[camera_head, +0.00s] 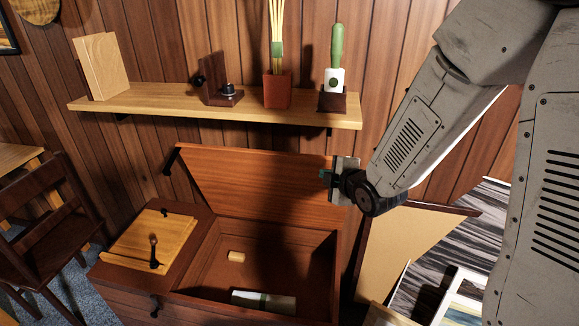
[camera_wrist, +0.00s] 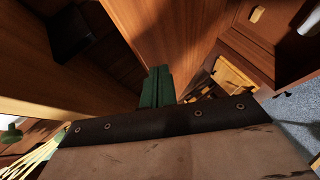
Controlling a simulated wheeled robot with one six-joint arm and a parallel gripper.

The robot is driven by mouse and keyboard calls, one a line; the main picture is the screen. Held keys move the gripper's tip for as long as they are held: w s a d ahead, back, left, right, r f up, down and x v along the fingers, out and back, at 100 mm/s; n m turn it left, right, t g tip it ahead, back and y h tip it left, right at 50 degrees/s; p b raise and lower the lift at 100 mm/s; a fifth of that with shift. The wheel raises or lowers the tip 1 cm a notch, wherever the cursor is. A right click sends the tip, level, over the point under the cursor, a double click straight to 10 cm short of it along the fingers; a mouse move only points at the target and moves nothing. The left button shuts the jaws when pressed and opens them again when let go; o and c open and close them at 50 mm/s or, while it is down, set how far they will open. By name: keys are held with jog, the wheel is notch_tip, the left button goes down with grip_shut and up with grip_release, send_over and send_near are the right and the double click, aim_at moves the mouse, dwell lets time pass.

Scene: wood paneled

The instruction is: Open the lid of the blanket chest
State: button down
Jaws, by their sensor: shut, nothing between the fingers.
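The blanket chest (camera_head: 205,255) stands open in the head view. Its lid (camera_head: 250,180) is raised steeply, its reddish-brown inner face toward me. A dark bracket-like part sticks out at the lid's upper left corner. My gripper (camera_head: 327,178) is at the lid's upper right edge, its green fingers in front of the inner face; I cannot tell whether they touch it. In the wrist view the green fingers (camera_wrist: 158,87) are together and empty, and the lid (camera_wrist: 185,40) lies just beyond them.
A small wooden block (camera_head: 237,256) and a pale flat item (camera_head: 263,300) lie inside the chest. A wall shelf (camera_head: 150,104) with several objects is above the lid. A dark chair (camera_head: 45,220) stands at left. Framed boards (camera_head: 400,250) lean at right, close to the chest.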

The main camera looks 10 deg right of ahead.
aim_at(298, 158)
jog(key=s+a+f+n+t+y, duration=0.3)
jog(key=a+f+n+t+y, duration=0.25)
jog(key=n, duration=0.25)
jog(key=shift+w+d+r+x, duration=0.15)
jog(key=shift+d+x, duration=0.3)
jog(key=shift+x, duration=1.65)
jog(key=shift+w+d+r+x, duration=0.15)
jog(key=shift+d+x, duration=0.25)
jog(key=shift+x, duration=1.65)
jog(key=shift+w+d+r+x, duration=0.15)
jog(key=shift+d+x, duration=0.3)
jog(key=shift+x, duration=1.65)
jog(key=shift+w+f, duration=0.1)
jog(key=w, duration=0.1)
jog(key=w+d+r, duration=0.1)
jog(key=w, duration=0.2)
jog(key=shift+w+d+r, duration=0.15)
jog(key=shift+d+r, duration=0.15)
jog(key=shift+r, duration=0.1)
jog(key=shift+y, duration=0.35)
